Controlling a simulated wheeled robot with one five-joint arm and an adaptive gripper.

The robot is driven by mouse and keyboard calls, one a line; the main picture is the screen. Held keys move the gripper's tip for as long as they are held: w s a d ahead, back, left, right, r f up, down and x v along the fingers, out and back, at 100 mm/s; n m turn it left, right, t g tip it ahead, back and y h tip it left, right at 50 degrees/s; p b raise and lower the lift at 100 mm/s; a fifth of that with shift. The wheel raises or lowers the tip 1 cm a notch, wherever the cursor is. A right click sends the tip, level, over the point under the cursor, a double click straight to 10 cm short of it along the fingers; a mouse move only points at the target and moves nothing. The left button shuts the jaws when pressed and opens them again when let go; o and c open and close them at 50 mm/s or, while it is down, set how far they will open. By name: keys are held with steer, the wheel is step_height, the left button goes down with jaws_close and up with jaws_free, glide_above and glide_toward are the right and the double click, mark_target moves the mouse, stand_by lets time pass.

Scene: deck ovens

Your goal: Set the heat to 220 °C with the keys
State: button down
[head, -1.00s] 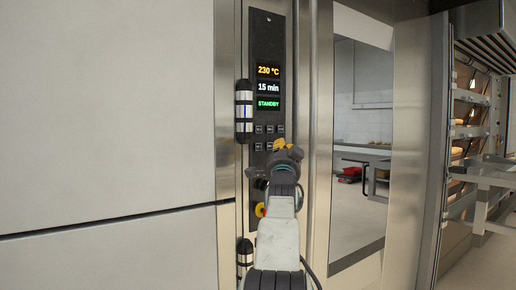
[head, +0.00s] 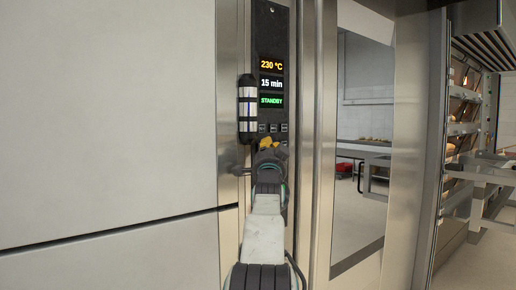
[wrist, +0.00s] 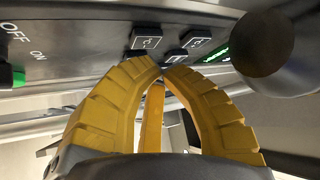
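The control panel (head: 271,28) stands ahead in the head view. Its display reads 230 °C (head: 271,65), 15 min (head: 271,83) and STANDBY in green (head: 271,100). A row of small dark keys (head: 273,128) shows just below the display; my arm hides the panel below it. My gripper (head: 268,146) is in front of the key area. In the wrist view its yellow fingers (wrist: 163,66) meet at the tips, with nothing seen between them. The tips are close to several keys with white symbols (wrist: 147,42); I cannot tell whether they touch one.
A black-and-metal cylindrical fitting (head: 247,108) stands out left of the panel. A dark round end (wrist: 262,43) sits close at the right in the wrist view. A rack (head: 470,140) stands far right.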

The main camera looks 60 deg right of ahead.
steer(key=shift+w+r, duration=0.1)
steer(key=shift+w, duration=0.05)
stand_by(1.5)
steer(key=shift+w+d, duration=0.2)
steer(key=shift+w, duration=0.15)
stand_by(0.6)
steer(key=shift+w+a+r+p, duration=0.1)
steer(key=shift+w+r+p, duration=0.1)
steer(key=shift+r+p, duration=0.25)
stand_by(1.0)
steer(key=shift+f, duration=0.25)
steer(key=shift+s+f+b, duration=0.1)
steer(key=shift+f+b, duration=0.25)
steer(key=shift+b, duration=0.4)
steer(key=shift+s, duration=0.2)
